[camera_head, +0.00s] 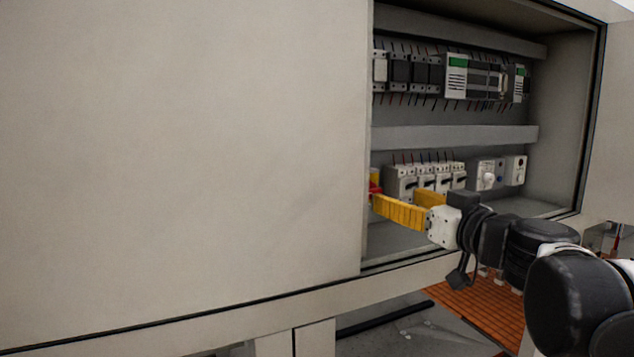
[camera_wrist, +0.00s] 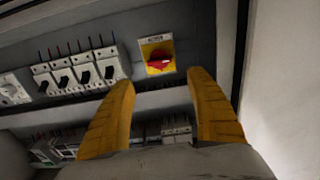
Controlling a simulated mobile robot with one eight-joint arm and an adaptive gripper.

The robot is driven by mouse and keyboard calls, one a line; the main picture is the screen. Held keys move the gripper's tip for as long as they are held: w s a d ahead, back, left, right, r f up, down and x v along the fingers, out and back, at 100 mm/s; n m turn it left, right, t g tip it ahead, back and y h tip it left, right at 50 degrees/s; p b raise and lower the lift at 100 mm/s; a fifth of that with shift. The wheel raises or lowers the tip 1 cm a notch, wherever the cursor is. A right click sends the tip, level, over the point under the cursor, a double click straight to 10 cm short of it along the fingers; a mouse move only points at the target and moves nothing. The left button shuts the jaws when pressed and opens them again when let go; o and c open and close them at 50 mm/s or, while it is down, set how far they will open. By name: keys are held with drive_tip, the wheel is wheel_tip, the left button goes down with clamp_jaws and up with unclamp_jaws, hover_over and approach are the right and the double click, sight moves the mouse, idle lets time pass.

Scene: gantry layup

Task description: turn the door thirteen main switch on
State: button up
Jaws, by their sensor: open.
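The main switch (camera_wrist: 158,61) is a red rotary knob on a yellow plate, mounted on the cabinet's grey back panel. In the wrist view it lies just beyond and between the fingertips of my gripper (camera_wrist: 161,82). The fingers are yellow, spread apart and empty. In the head view my gripper (camera_head: 402,202) reaches into the cabinet from the right. Only a sliver of the red and yellow switch (camera_head: 375,187) shows there, at the edge of the big panel and partly behind a finger. I cannot tell whether a finger touches the knob. Any label is too small to read.
A row of white breakers (camera_wrist: 82,72) sits beside the switch. Upper-row modules (camera_head: 410,72) with wires stand above. A large beige panel (camera_head: 180,150) covers the left of the cabinet. The cabinet's right wall (camera_head: 565,120) and lower lip bound the opening. An orange grating (camera_head: 485,310) lies below.

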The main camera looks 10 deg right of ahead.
sight(374, 190)
drive_tip(key=p+x, duration=0.1)
drive_tip(key=x, duration=0.6)
drive_tip(key=shift+w+a+f, duration=0.1)
drive_tip(key=shift+w+f, duration=0.1)
drive_tip(key=shift+w, duration=0.15)
drive_tip(key=shift+w+a+r, duration=0.1)
drive_tip(key=shift+w+a, duration=0.1)
drive_tip(key=shift+w, duration=0.35)
drive_tip(key=shift+w+a, duration=0.1)
drive_tip(key=shift+w, duration=0.35)
drive_tip(key=shift+s, duration=0.2)
drive_tip(key=c, duration=1.2)
